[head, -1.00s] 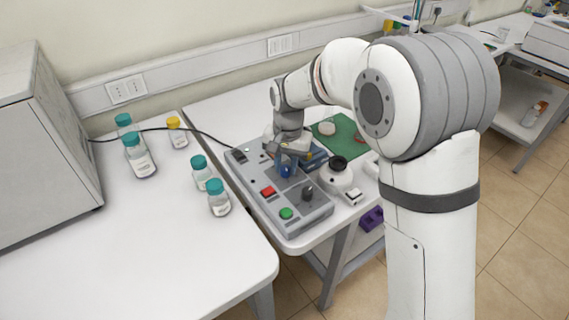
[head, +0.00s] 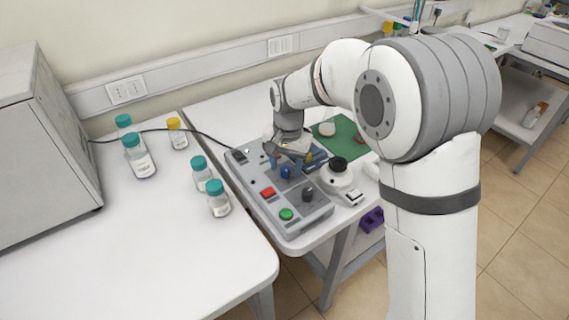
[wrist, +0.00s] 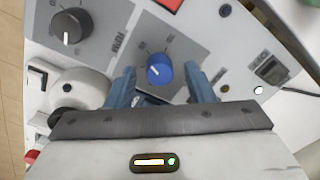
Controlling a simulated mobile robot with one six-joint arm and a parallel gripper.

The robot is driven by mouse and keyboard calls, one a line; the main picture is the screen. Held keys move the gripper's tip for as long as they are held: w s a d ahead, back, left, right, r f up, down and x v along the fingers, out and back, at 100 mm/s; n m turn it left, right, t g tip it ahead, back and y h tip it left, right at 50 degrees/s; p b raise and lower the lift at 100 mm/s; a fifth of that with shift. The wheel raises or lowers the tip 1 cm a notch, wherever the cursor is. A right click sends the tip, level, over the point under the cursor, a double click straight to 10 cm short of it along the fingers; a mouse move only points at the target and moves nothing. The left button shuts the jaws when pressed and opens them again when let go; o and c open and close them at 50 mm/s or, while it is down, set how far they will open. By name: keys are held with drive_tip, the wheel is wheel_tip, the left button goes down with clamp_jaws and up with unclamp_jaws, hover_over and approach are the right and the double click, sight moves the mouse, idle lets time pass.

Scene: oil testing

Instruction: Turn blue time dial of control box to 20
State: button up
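The grey control box (head: 250,182) stands on the white table in the head view. Its blue time dial (wrist: 159,69) shows in the wrist view with a white pointer line; the scale numbers around it are too small to read. The dial also shows in the head view (head: 286,172). My gripper (wrist: 161,82) has its two blue fingers apart, one on each side of the dial, with visible gaps. It is open and holds nothing. A black dial (wrist: 70,27) sits on the same panel, at the upper left of the wrist view.
A red button (head: 268,192) and a green button (head: 286,214) are on the box. A white device with a black top (head: 338,166) stands close to its right. Several capped bottles, one of them (head: 219,200) near the box, stand at the left.

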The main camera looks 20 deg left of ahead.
sight(287, 168)
drive_tip(key=shift+d+r, duration=0.15)
drive_tip(key=shift+r, duration=3.7)
drive_tip(key=shift+d+r, duration=0.15)
drive_tip(key=shift+d, duration=0.2)
drive_tip(key=s+d+r+t, duration=0.15)
drive_tip(key=s+d, duration=0.45)
drive_tip(key=d, duration=0.6)
drive_tip(key=s+d+r+t, duration=0.15)
drive_tip(key=s+d, duration=0.45)
drive_tip(key=d, duration=0.6)
drive_tip(key=s+d+f, duration=0.2)
drive_tip(key=s+d, duration=0.3)
drive_tip(key=s, duration=0.3)
drive_tip(key=shift+d+f+n, duration=0.15)
drive_tip(key=shift+f+n, duration=0.05)
drive_tip(key=shift+n, duration=0.2)
